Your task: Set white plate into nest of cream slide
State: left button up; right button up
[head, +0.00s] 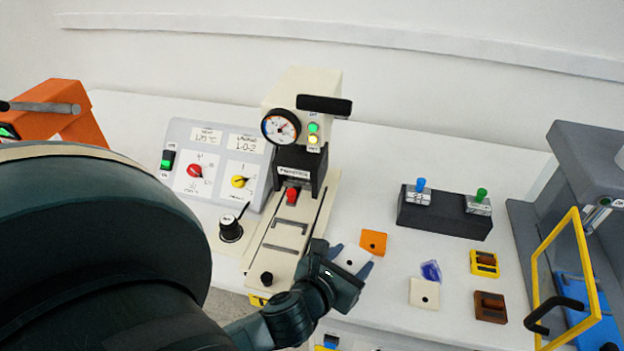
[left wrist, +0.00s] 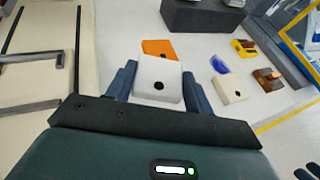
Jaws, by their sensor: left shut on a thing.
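My left gripper (head: 352,260) is shut on the white plate (head: 350,259), a small square with a dark hole. In the left wrist view the white plate (left wrist: 158,72) sits between the two fingers, above the table. The cream slide (head: 284,236) lies left of the gripper, under the press, with dark bracket-like bars across it and a black knob at its front. It also shows at the left edge of the left wrist view (left wrist: 40,85). The plate is apart from the slide, to its right.
An orange plate (head: 373,242) and a cream plate (head: 424,293) lie right of the gripper near a blue piece (head: 431,271). The press (head: 300,110) and control panel (head: 218,160) stand behind. A dark block (head: 444,213) and a yellow-framed machine (head: 575,280) are at right.

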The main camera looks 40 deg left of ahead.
pick_arm(q)
jog(key=shift+w+a, duration=0.15)
jog(key=shift+w, duration=0.05)
jog(key=p, duration=0.2)
send_over(360, 213)
jog(key=shift+s, duration=0.45)
jog(key=shift+w+a+f, duration=0.1)
jog(key=shift+w, duration=0.4)
notch_tip(360, 213, down, 3)
jog(key=shift+s+b, duration=0.15)
jog(key=shift+b, duration=0.6)
jog(key=shift+f, duration=0.35)
jog(key=o, duration=1)
jog(key=shift+c, duration=0.2)
pick_arm(e)
jog(key=shift+r, duration=0.1)
